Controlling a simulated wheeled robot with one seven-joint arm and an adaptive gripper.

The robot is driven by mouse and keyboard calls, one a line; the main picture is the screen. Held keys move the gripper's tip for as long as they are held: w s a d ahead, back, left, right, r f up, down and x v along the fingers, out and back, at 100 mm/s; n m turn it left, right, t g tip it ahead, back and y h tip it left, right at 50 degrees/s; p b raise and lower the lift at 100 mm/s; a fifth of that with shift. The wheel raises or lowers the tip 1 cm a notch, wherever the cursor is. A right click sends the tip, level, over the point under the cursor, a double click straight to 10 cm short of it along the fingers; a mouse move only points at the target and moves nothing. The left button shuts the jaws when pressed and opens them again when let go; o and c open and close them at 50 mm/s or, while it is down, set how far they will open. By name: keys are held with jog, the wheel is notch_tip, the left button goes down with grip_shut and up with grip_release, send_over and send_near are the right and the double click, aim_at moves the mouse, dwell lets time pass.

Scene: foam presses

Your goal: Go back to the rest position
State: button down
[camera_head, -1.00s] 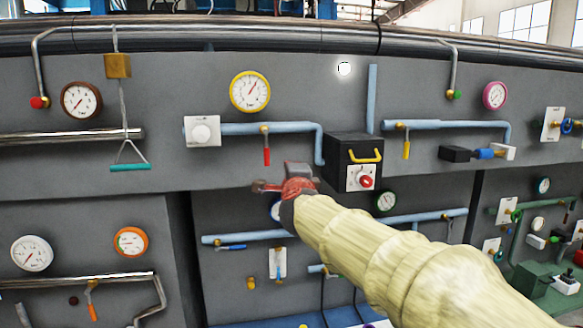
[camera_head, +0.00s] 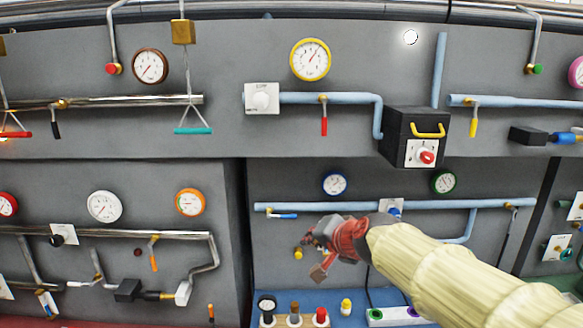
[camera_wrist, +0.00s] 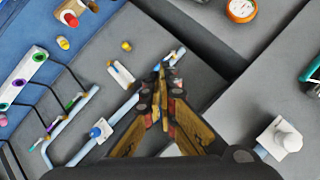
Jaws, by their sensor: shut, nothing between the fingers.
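My gripper (camera_head: 318,257) is at the end of my cream-sleeved arm, in front of the lower grey panel in the head view. Its fingers are red and dark. In the wrist view my gripper (camera_wrist: 161,78) points at the panel, its fingertips together with nothing between them. Behind it are a light blue pipe (camera_wrist: 76,157) and a blue-handled valve (camera_wrist: 176,55). My arm hides part of the lower panel and pipe in the head view.
A black box with a yellow handle (camera_head: 400,131) juts from the upper panel. A blue shelf (camera_head: 270,300) below holds several buttons and a white socket strip (camera_head: 392,316). Gauges, including a yellow one (camera_head: 310,59), and pipes line the wall.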

jog(key=s+d+f+n+g+h+b, duration=0.1)
jog(key=s+d+f+b, duration=0.3)
jog(key=s+f, duration=0.6)
jog(key=s+d+f+n+g+h+b, duration=0.1)
jog(key=s+d+f+b, duration=0.4)
jog(key=s+f, duration=0.5)
jog(key=s+d+f+n+g+h+b, duration=0.2)
jog(key=s+f+b, duration=0.4)
jog(key=s+f, duration=0.3)
jog(key=s+d+n+g, duration=0.1)
jog(key=s+d+n, duration=0.1)
jog(key=shift+s+d+f+b, duration=0.25)
jog(key=shift+s+f+b, duration=0.1)
jog(key=shift+f, duration=0.05)
